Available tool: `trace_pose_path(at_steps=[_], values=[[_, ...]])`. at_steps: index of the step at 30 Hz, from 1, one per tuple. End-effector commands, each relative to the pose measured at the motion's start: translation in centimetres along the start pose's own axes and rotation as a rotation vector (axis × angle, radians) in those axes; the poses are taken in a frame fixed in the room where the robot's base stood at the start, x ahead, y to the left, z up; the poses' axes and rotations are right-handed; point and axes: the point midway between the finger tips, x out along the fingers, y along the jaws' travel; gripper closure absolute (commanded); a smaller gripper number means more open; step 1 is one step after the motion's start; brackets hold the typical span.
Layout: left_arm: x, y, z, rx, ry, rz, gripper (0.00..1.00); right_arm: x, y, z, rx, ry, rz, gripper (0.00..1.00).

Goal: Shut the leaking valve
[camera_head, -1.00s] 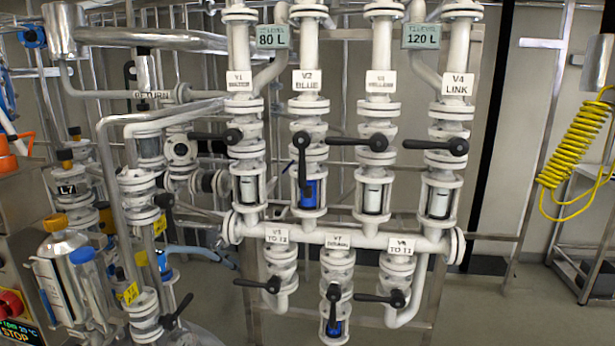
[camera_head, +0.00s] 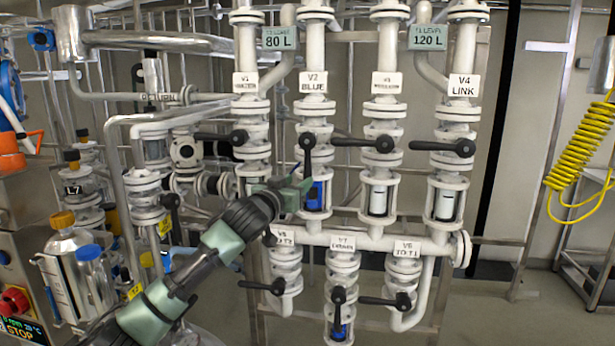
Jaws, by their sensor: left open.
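Several labelled valves with black levers sit on a white pipe manifold (camera_head: 375,242). The V2 BLUE valve lever (camera_head: 307,150) points down along its pipe, and blue shows in the sight glass (camera_head: 316,196) below it. The V1 lever (camera_head: 222,138), third-column lever (camera_head: 362,144) and V4 LINK lever (camera_head: 445,147) lie sideways. Below, the V7 lever (camera_head: 338,308) is upright with blue behind it; the levers on either side lie sideways. My left gripper (camera_head: 301,188) is open, in front of the pipes just below V2's lever, partly covering its sight glass. I cannot tell whether it touches. My right gripper is out of view.
Level displays read 80 L (camera_head: 280,38) and 120 L (camera_head: 430,37). Bottles (camera_head: 72,262), a STOP panel (camera_head: 22,328) and steel pipes crowd the left. A coiled yellow hose (camera_head: 580,145) hangs at the right.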

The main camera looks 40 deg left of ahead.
Motion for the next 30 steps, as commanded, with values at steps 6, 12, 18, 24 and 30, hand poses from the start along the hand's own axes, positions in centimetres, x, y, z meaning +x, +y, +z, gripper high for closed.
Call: trace_pose_path(at_steps=[6, 12, 18, 24, 30], values=[[3.0, -0.1, -0.4, -0.003, -0.001, -0.002, 0.58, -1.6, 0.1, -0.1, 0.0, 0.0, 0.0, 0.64], [5.9, 0.0, -0.2, -0.002, -0.002, 0.0, 0.58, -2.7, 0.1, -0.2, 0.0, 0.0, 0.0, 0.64], [7.4, 0.0, 0.0, 0.0, -0.002, 0.001, 0.58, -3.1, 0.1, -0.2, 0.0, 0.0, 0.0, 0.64], [7.5, 0.0, 0.2, 0.002, -0.002, 0.001, 0.58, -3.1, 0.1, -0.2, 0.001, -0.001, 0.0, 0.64], [7.5, 0.0, 0.2, 0.002, -0.002, 0.001, 0.85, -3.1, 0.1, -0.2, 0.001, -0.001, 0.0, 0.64]])
